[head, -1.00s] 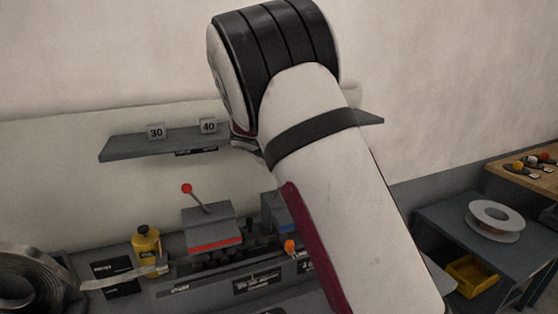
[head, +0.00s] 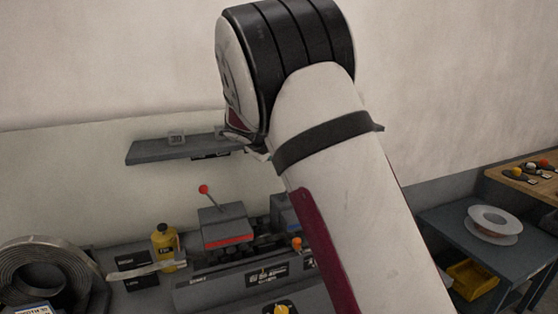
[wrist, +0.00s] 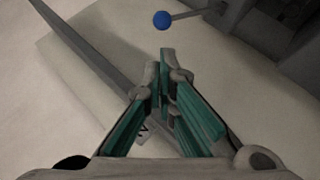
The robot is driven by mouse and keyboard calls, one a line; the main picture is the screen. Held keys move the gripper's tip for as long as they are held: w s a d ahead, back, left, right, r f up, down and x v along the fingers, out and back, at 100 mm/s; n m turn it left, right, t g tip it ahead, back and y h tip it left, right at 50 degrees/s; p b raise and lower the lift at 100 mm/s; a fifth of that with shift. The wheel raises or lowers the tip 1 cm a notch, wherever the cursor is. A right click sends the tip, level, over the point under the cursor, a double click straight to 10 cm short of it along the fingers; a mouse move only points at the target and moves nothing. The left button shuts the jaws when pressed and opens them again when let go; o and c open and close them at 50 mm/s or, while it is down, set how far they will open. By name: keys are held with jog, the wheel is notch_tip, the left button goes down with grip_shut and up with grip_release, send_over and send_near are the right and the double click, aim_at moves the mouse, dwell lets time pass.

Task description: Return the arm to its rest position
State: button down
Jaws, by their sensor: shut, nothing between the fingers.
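My arm fills the middle of the head view, its dark-banded elbow raised high in front of the wall. It hides most of the wrist and the gripper there. In the wrist view my gripper (wrist: 163,68) shows its teal-padded fingers drawn together at the tips, with nothing held between them. It is above the bench area, apart from the things below.
Below are a red-knobbed lever (head: 204,190), a yellow bottle (head: 165,243) and a coil (head: 38,275). A spool (head: 493,225) lies at right. A blue ball (wrist: 161,19) shows in the wrist view.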

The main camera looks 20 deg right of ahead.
jog(key=shift+a, duration=0.1)
dwell(0.4)
jog(key=s+d+r+m+g+y, duration=0.15)
jog(key=s+r, duration=0.25)
jog(key=s, duration=0.6)
jog(key=s+a+y+b, duration=0.1)
jog(key=s+a+y, duration=0.2)
jog(key=s, duration=1.3)
jog(key=s+a+m+y, duration=0.1)
jog(key=s+a+y, duration=0.2)
jog(key=s+a, duration=0.5)
jog(key=s, duration=0.9)
jog(key=shift+s+f+b, duration=0.2)
jog(key=shift+f+b, duration=0.2)
